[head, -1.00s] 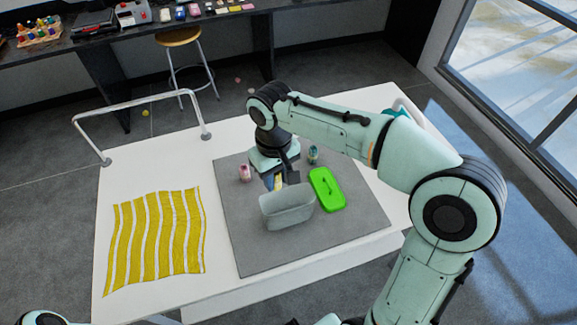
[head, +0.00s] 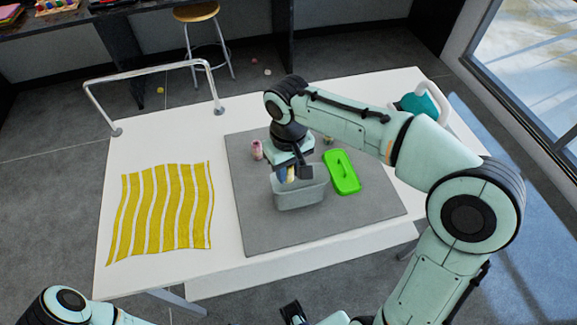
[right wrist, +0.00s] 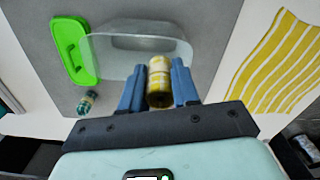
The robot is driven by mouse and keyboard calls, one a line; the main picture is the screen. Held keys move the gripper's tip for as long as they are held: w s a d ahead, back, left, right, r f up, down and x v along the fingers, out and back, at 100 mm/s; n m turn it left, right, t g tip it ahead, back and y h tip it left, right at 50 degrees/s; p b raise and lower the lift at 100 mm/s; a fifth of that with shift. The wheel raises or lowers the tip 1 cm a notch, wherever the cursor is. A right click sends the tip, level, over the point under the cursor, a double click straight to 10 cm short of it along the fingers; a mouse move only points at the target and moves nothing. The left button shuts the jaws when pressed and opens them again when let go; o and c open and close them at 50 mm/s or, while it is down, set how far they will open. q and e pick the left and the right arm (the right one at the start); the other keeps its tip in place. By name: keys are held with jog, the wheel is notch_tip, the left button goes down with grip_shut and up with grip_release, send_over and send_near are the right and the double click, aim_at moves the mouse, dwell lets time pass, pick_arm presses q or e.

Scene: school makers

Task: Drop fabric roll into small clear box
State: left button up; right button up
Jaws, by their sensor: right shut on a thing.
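My right gripper (head: 291,174) is shut on the fabric roll (right wrist: 159,80), a short yellow-and-white striped cylinder between blue fingertips in the right wrist view. In the head view, only a sliver of the roll (head: 290,174) shows. The small clear box (head: 301,195) stands open on the grey mat, and also shows in the right wrist view (right wrist: 110,50). The roll is at the box's near rim in the right wrist view; I cannot tell whether it is above or inside the opening. My left arm enters at bottom left; its gripper is not clearly shown.
A bright green lid (head: 341,172) lies right of the box. A small pink-topped bottle (head: 257,150) stands behind it; another (right wrist: 87,103) is by the lid. Yellow striped fabric (head: 161,210) lies left of the grey mat (head: 270,235). A metal rail (head: 150,76) edges the table.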

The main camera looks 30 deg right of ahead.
dwell(0.4)
jog(key=o, duration=1.1)
jog(key=shift+r, duration=0.15)
pick_arm(q)
jog(key=w+r+p, duration=0.1)
jog(key=r, duration=0.1)
jog(key=w+r+p, duration=0.1)
jog(key=p, duration=0.1)
jog(key=shift+w+r, duration=0.1)
jog(key=shift+r, duration=0.25)
pick_arm(e)
notch_tip(320, 180, up, 13)
jog(key=shift+r, duration=0.1)
